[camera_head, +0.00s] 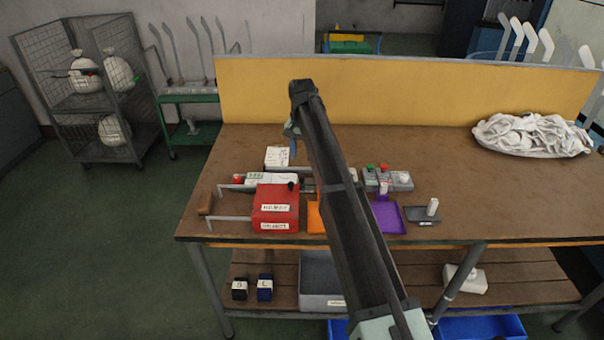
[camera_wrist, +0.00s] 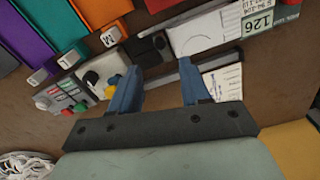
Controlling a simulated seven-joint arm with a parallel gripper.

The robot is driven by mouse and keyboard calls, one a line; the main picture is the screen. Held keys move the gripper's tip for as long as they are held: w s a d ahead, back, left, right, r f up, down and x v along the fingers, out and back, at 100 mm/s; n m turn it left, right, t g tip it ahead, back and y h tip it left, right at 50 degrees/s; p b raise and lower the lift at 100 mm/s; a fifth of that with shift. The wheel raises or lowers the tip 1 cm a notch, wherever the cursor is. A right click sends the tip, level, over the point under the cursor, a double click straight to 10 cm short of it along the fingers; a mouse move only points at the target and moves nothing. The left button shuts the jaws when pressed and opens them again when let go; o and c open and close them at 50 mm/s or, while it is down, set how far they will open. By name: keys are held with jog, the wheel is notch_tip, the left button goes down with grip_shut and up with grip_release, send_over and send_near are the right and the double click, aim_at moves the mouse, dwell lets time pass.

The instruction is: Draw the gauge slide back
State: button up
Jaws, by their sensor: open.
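The gauge appears in the wrist view as a pale plate (camera_wrist: 203,32) with a dark slide block (camera_wrist: 152,48) at its left end. In the head view the pale gauge body (camera_head: 262,180) lies behind the red box, partly hidden. My gripper (camera_wrist: 160,90) is open, its two blue fingers spread over the bench with nothing seen between them but a dark rail and bare wood. The slide block is beyond the fingertips in the wrist view, apart from them as far as I can tell. In the head view my gripper (camera_head: 292,140) is above the back of the bench.
A white card (camera_head: 277,156) lies behind the gauge. The red box (camera_head: 275,207), orange tray (camera_head: 315,217) and purple tray (camera_head: 387,217) are in front. A button panel (camera_head: 388,179) is to the right, a sock pile (camera_head: 530,134) far right. My arm hides the middle.

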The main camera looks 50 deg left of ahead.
aim_at(302, 177)
notch_tip(302, 177, down, 9)
jog(key=shift+r, duration=0.2)
jog(key=shift+c, duration=0.2)
grip_shut()
dwell(0.5)
